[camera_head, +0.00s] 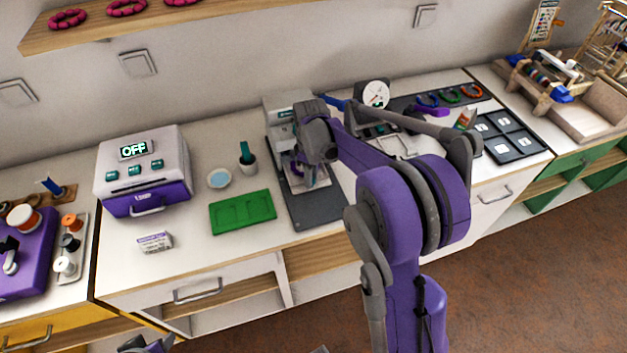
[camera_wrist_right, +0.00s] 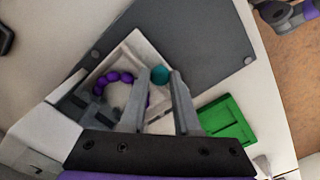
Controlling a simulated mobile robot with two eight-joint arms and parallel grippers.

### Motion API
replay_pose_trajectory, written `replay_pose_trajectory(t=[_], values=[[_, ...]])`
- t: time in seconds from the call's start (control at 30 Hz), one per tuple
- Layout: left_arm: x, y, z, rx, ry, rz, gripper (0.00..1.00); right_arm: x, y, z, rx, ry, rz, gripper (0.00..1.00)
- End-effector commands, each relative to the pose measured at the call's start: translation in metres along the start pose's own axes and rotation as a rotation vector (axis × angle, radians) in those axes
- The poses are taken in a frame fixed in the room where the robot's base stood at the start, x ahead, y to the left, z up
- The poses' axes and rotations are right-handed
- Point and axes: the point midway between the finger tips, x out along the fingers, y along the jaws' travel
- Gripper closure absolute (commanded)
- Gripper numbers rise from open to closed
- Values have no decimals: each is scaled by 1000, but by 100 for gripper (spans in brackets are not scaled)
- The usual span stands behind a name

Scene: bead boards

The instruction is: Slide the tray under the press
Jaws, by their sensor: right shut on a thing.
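The press (camera_head: 283,112) is a pale machine standing at the back of a dark grey base plate (camera_head: 318,212). The tray (camera_wrist_right: 138,46) is shallow and off-white, with a ring of purple beads (camera_wrist_right: 112,77) in it and a teal knob (camera_wrist_right: 160,75) at its edge. In the head view the tray (camera_head: 296,186) is partly hidden by my arm. It lies on the plate at the front of the press, and press parts overlap one side of it in the wrist view. My right gripper (camera_wrist_right: 161,78) is shut on the teal knob. Only a scrap of my left arm shows at the bottom edge; its jaws are unclear.
A green board (camera_head: 243,212) lies just left of the plate. A dial gauge (camera_head: 374,95) stands right of the press. The plate's front part is bare.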

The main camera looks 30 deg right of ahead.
Motion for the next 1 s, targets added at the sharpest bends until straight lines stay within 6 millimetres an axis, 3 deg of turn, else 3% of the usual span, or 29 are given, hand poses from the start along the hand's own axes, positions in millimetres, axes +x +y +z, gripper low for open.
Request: replay_pose_trajectory(t=[0.1, 0.13, 0.27, 0.67, 1.0], values=[[-1, 0, 0, 0, 0, 0, 50, -2, 3, -2, 1, 8, 8, 100], [-1, 0, -1, 0, 0, 0, 50, -2, 3, -2, 1, 8, 8, 64], [-1, 0, -1, 0, 0, 0, 50, -2, 3, -2, 1, 7, 7, 41], [-1, 0, -1, 0, 0, 0, 50, -8, 1, -1, 1, 5, 4, 40], [-4, 0, -4, 0, 3, 0, 50, -71, 2, -1, 1, 5, 5, 40]])
